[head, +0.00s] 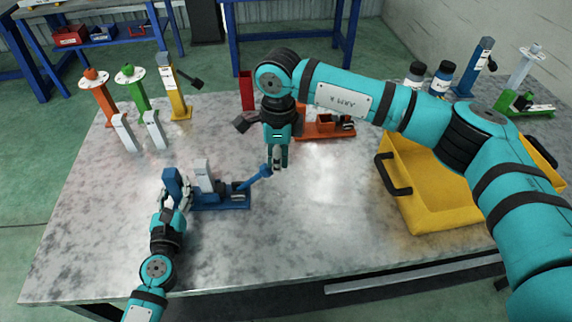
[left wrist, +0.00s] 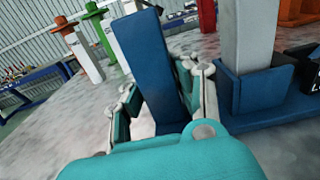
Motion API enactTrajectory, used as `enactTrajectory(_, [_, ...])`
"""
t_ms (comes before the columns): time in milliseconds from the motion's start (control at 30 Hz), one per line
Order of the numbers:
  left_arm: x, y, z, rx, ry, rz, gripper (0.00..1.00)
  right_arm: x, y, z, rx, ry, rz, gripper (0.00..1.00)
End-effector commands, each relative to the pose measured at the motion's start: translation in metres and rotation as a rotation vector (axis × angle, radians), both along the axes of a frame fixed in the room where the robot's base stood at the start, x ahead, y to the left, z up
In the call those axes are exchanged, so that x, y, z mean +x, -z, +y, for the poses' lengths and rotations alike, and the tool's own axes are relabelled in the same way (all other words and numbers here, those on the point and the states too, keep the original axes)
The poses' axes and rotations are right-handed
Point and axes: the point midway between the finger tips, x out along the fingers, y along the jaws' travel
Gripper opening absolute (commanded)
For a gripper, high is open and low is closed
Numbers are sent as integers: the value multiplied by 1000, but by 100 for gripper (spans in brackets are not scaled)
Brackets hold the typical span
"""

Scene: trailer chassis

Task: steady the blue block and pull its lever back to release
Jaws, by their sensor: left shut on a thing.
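The blue block (head: 222,201) stands on the table left of centre, with a grey-white post (head: 204,176) rising from its base. It shows at the right of the left wrist view (left wrist: 265,95). My left gripper (head: 176,192) is shut on the blue upright (head: 172,179) at the block's left end; this upright stands between the fingers in the left wrist view (left wrist: 150,60). The blue lever (head: 256,177) slants up to the right from the block. My right gripper (head: 278,166) points down at the lever's upper end; whether its fingers grip it is unclear.
A red block (head: 322,128) lies behind my right gripper. A yellow bin (head: 432,205) stands at the right. Orange (head: 105,108), green (head: 138,98) and yellow (head: 178,98) posts stand at the back left. The table's front is clear.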

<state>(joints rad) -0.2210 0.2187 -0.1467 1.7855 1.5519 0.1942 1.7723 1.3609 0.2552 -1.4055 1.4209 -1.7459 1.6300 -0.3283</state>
Motion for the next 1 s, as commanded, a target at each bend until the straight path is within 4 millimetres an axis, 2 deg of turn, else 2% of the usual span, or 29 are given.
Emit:
enactTrajectory(33, [0,0,-4,1,11,-1,0,-2,-3,8,6,-8,3,0])
enactTrajectory(300, [0,0,-5,1,12,-1,0,-3,-22,40,4,-8,4,0])
enactTrajectory(600, [0,0,-4,0,10,-1,0,-2,-32,71,1,-5,5,0])
enactTrajectory(1000, [0,0,-2,0,4,0,0,-2,-35,93,-1,-3,3,0])
